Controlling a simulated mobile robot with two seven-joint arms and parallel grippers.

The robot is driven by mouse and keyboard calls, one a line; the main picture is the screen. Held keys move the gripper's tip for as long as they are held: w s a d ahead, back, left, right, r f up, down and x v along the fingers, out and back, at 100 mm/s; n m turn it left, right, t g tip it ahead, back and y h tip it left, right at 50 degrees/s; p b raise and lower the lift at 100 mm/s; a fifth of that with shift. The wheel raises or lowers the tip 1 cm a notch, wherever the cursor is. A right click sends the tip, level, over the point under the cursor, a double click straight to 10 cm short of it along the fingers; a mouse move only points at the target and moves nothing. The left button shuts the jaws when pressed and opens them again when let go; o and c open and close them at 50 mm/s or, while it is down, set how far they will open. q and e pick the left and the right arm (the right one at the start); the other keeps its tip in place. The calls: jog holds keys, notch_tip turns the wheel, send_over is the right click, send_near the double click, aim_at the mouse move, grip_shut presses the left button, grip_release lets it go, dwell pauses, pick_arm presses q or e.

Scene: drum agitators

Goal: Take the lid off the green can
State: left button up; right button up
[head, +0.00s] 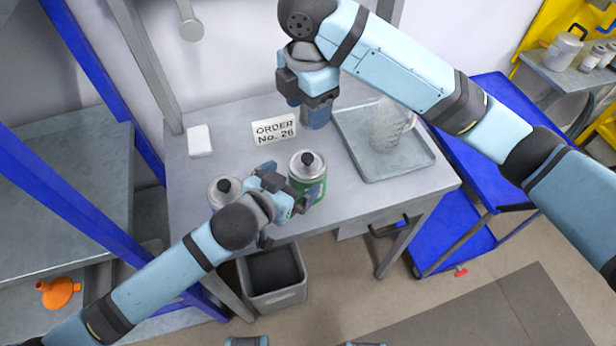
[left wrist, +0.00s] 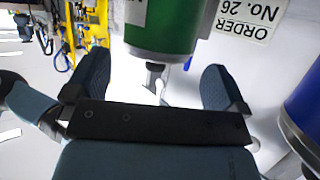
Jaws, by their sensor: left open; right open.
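The green can (head: 307,177) stands upright on the grey table, with a silver lid and black knob (head: 307,159) on top. My left gripper (head: 289,188) is open at the can's left side, low beside its body. In the left wrist view, the green can (left wrist: 164,30) shows in front of and between the spread fingers (left wrist: 155,88); no grip on it shows. My right gripper (head: 311,108) is open, pointing down above the table behind the can, left of the tray.
A second lidded can (head: 224,187) stands to the left, partly behind my left arm; a blue can (left wrist: 306,112) shows in the left wrist view. A tray (head: 408,168) with a clear vessel (head: 391,126) is at right. An order sign (head: 274,131) stands behind. A bin (head: 272,292) sits below.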

aim_at(307, 157)
pick_arm(q)
jog(key=x, duration=0.5)
jog(key=shift+w+d, duration=0.1)
pick_arm(e)
jog(key=shift+s, duration=0.1)
pick_arm(q)
jog(key=c, duration=1)
pick_arm(e)
notch_tip(307, 157, down, 13)
jog(key=n+g, duration=0.1)
jog(key=n, duration=1.1)
jog(key=shift+f, duration=0.1)
